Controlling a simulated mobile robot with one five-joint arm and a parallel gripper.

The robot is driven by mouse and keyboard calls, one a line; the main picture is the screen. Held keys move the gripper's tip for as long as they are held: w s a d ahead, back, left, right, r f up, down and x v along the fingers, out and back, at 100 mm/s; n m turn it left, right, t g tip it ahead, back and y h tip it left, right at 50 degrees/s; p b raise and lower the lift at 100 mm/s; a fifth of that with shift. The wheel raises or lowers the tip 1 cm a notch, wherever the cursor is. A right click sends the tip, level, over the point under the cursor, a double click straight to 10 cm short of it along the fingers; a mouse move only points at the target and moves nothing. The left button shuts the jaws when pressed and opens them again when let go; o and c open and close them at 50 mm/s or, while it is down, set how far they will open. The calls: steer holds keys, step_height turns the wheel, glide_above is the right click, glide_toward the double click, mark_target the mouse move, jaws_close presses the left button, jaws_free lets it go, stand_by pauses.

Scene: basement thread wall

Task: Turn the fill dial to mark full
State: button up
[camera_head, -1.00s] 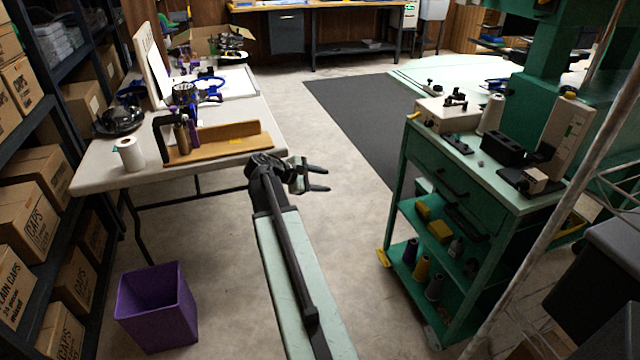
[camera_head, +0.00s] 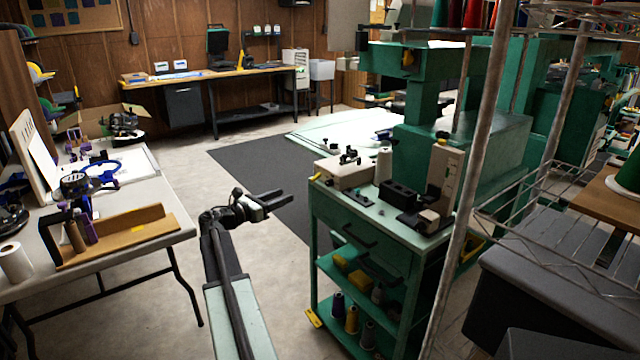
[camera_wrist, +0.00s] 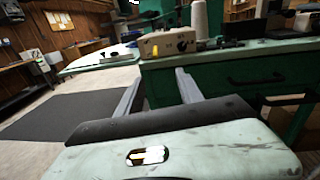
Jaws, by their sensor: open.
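A cream box (camera_head: 345,170) with small dark parts on top sits on the near left corner of the green cart (camera_head: 368,240). In the wrist view the box (camera_wrist: 167,44) shows a dark round knob (camera_wrist: 153,50) and a small yellow piece (camera_wrist: 182,45) on its front. I cannot tell for sure which is the fill dial, and no full mark is readable. My gripper (camera_head: 288,199) is open and empty, in the air left of the cart. In the wrist view its two fingers (camera_wrist: 158,78) are spread below the box, apart from it.
A cone of thread (camera_head: 384,166), a black holder (camera_head: 399,196) and an upright cream device (camera_head: 443,185) also stand on the cart. A metal pole (camera_head: 470,190) rises in front of its right side. A folding table (camera_head: 150,220) stands left. Floor between is clear.

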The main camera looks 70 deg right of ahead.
steer(key=m+g, duration=0.1)
steer(key=g, duration=0.1)
glide_toward(327, 184)
steer(key=d, duration=0.1)
steer(key=shift+y, duration=0.4)
steer(key=x, duration=0.8)
steer(key=shift+s+r, duration=0.15)
steer(key=shift+r, duration=0.15)
jaws_close()
